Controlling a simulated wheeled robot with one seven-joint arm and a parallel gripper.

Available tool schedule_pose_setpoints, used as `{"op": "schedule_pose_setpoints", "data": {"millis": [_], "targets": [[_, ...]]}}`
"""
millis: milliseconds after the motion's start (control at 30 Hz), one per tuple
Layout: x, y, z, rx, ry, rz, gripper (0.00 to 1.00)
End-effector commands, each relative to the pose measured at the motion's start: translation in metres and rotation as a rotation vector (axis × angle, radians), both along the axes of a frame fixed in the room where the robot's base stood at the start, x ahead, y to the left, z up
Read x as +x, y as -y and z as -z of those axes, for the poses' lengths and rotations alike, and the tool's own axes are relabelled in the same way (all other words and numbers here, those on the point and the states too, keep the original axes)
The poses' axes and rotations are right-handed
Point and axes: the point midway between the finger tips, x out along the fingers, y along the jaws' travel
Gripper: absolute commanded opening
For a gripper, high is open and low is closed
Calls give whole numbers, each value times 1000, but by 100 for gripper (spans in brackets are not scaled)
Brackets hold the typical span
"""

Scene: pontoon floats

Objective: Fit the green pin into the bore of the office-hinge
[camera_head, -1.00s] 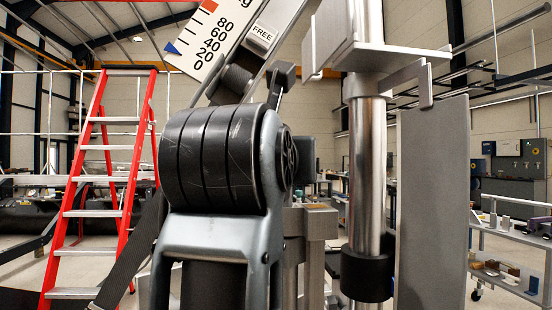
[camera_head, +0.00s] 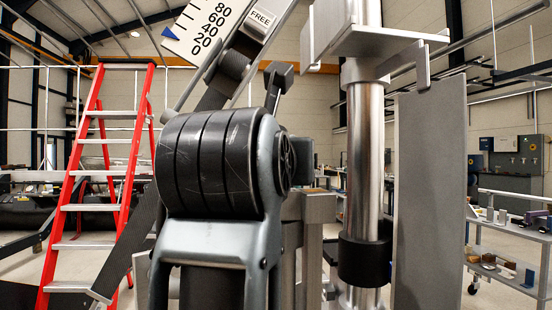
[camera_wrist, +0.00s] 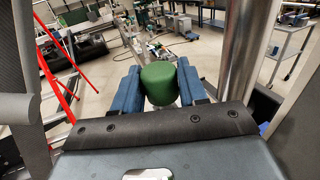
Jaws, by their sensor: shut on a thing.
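The green pin (camera_wrist: 158,84) is in the wrist view, upright in the picture between the two blue fingers of my gripper (camera_wrist: 159,88). The fingers press on its left and right sides. Its rounded top and upper side show; its far end is hidden. I cannot pick out the office-hinge or its bore for sure in either view. In the head view my own dark arm joint fills the middle and hides what lies behind it, and neither my gripper nor the pin shows there.
A shiny upright metal cylinder (camera_head: 364,160) with a black collar (camera_head: 364,262) stands close on the right, beside a tall grey plate (camera_head: 430,200). A tilted white scale (camera_head: 212,28) is above. A red ladder (camera_head: 122,160) stands left. A cart (camera_head: 512,255) stands far right.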

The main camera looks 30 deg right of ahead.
Motion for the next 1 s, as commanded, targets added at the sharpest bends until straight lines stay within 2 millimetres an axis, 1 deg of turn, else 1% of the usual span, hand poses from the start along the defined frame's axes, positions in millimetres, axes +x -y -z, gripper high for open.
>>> {"op": "schedule_pose_setpoints", "data": {"millis": [1000], "targets": [[0, 0, 24, 0, 0, 0, 8]]}}
